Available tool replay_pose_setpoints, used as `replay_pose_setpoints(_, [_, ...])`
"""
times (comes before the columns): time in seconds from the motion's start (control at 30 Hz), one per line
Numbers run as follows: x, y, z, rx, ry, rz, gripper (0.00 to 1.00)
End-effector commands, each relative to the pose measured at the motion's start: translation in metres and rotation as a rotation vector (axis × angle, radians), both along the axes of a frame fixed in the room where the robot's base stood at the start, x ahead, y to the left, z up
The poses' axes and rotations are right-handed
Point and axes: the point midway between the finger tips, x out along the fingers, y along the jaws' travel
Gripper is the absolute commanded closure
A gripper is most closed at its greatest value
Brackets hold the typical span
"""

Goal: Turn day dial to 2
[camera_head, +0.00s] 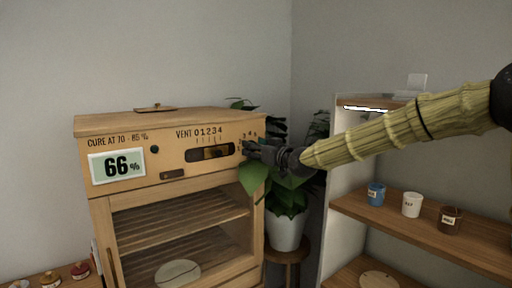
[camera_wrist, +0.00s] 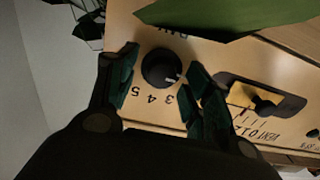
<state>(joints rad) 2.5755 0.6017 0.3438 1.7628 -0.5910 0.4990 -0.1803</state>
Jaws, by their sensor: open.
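The day dial is a round black knob with a pale pointer mark; it shows in the wrist view (camera_wrist: 161,69). Its numbers appear upside down there, with 3, 4 and 5 readable and the others hidden. The pointer aims toward the lower right, at the side of my right-hand finger. My gripper (camera_wrist: 160,80) is open, with one finger on each side of the knob; I cannot tell whether they touch it. In the head view my gripper (camera_head: 262,151) is at the right end of the cabinet's front panel and hides the dial.
The wooden cabinet (camera_head: 170,120) has a display (camera_head: 117,166) reading 66% and a vent slider (camera_head: 211,152) left of my gripper. A potted plant (camera_head: 287,228) stands close below my gripper, its leaves near it. Shelves (camera_head: 430,233) with cups are at right.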

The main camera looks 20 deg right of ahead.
Motion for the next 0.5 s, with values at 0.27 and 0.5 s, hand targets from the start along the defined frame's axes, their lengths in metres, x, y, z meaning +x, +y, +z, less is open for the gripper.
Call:
replay_pose_setpoints(0.27, [0.0007, 0.0002, -0.0005, 0.000, 0.000, 0.000, 0.50])
replay_pose_setpoints(0.5, [0.0007, 0.0001, -0.0001, 0.000, 0.000, 0.000, 0.93])
